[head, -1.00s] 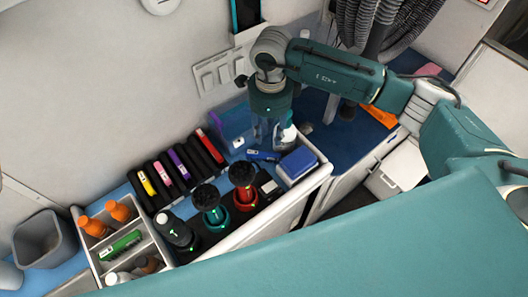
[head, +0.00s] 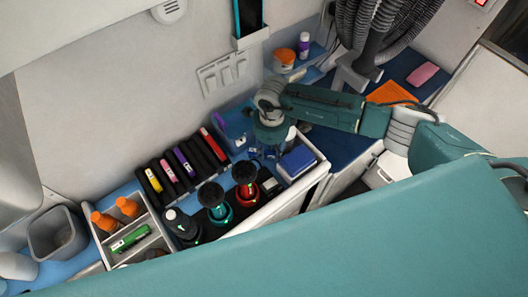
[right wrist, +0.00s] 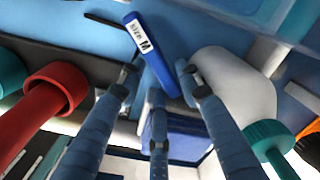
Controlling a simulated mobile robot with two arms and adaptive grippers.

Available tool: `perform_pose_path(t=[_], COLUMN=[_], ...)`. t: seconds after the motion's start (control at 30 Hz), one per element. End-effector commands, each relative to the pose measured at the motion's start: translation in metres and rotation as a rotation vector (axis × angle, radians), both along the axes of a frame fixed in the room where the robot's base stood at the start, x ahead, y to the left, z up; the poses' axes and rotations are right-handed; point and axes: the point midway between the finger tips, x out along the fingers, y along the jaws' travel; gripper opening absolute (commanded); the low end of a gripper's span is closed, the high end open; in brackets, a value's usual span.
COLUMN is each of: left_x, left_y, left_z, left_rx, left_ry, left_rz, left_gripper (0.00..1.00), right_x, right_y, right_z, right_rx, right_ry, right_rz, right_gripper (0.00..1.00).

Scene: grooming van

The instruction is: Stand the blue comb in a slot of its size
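The blue comb (right wrist: 150,52) shows in the right wrist view as a blue bar with a white size label, on the blue surface. My right gripper (right wrist: 157,85) is open, its fingers spread around the near end of the comb. No firm contact shows. In the head view the right gripper (head: 266,152) points down over the counter and mostly hides the comb. A row of black holders (head: 207,155) with red, purple, pink and yellow strips stands against the wall. Which slot fits the comb cannot be read. My left gripper is out of view.
A blue box (head: 297,161) is right of the gripper, a translucent blue bin (head: 236,128) behind it. Red (head: 246,190) and teal (head: 219,211) round tools stand in front of the holders. A white bottle (right wrist: 235,82) is close to the right finger. A divided caddy (head: 155,226) stands left.

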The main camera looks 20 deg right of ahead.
Motion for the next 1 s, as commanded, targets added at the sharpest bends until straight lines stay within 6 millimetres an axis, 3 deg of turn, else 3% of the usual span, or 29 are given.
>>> perform_pose_path(t=[0.1,0.27,0.67,0.87,1.0], left_x=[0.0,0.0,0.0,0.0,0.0], left_y=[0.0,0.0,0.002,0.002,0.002], left_z=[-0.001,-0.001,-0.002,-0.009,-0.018], left_rx=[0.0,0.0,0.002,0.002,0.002], left_ry=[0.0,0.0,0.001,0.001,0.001], left_rz=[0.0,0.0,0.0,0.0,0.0], left_gripper=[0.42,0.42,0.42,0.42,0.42], right_x=[0.0,0.0,0.001,0.002,0.002], right_y=[0.0,0.0,0.0,0.0,0.0], right_z=[0.0,0.0,0.004,0.024,0.048], right_rx=[0.0,0.0,0.001,0.002,0.002], right_ry=[0.0,0.0,-0.002,-0.004,-0.005], right_rz=[0.0,-0.001,-0.001,0.0,0.001], right_gripper=[0.34,0.03,0.0,0.0,0.0])
